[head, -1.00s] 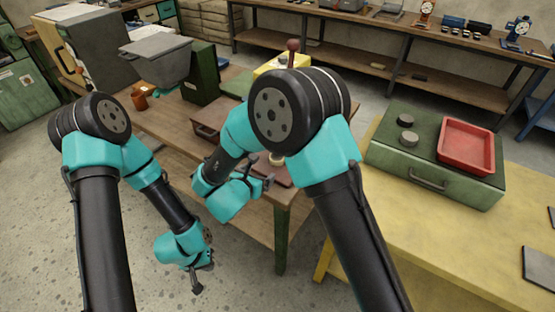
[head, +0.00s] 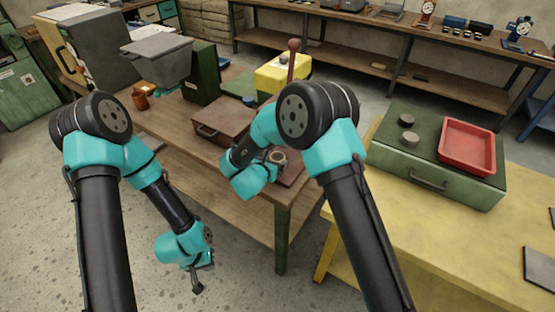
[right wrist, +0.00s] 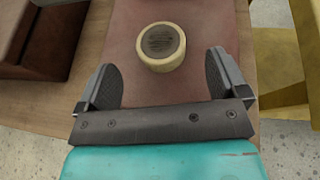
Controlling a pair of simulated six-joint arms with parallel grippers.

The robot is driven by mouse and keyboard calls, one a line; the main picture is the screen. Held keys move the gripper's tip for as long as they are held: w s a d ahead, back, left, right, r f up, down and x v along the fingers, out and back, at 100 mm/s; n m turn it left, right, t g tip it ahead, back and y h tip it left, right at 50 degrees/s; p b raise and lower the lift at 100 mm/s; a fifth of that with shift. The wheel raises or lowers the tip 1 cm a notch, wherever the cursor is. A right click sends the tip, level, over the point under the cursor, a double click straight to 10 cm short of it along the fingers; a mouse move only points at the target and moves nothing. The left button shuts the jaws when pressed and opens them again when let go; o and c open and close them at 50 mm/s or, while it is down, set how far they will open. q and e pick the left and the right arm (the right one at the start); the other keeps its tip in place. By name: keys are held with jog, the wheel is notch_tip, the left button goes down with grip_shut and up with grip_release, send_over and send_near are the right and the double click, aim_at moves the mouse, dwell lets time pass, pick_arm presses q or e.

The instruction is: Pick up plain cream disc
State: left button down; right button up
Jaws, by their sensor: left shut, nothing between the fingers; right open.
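A short round cream disc (right wrist: 162,47) with a dark brown-grey centre on top lies on a reddish-brown board (right wrist: 120,35) in the right wrist view. In the head view the disc (head: 278,157) shows beside my right gripper, partly covered. My right gripper (right wrist: 162,80) is open and empty. Its fingers point toward the disc, which lies just ahead of the fingertips, roughly between their lines and apart from both. My left gripper (head: 203,274) is shut and empty, hanging low over the floor left of the wooden table, far from the disc.
A brown case (head: 222,118) lies on the wooden table (head: 165,128) near the board. A yellow box (head: 285,72) and a dark green box (head: 201,75) stand behind. On the right, a yellow table (head: 430,235) carries a green case (head: 420,150) with a red tray (head: 467,143).

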aim_at(277, 156)
jog(key=x, duration=0.5)
jog(key=shift+w+d+f, duration=0.1)
jog(key=shift+w, duration=0.25)
dwell(0.3)
jog(key=c, duration=1)
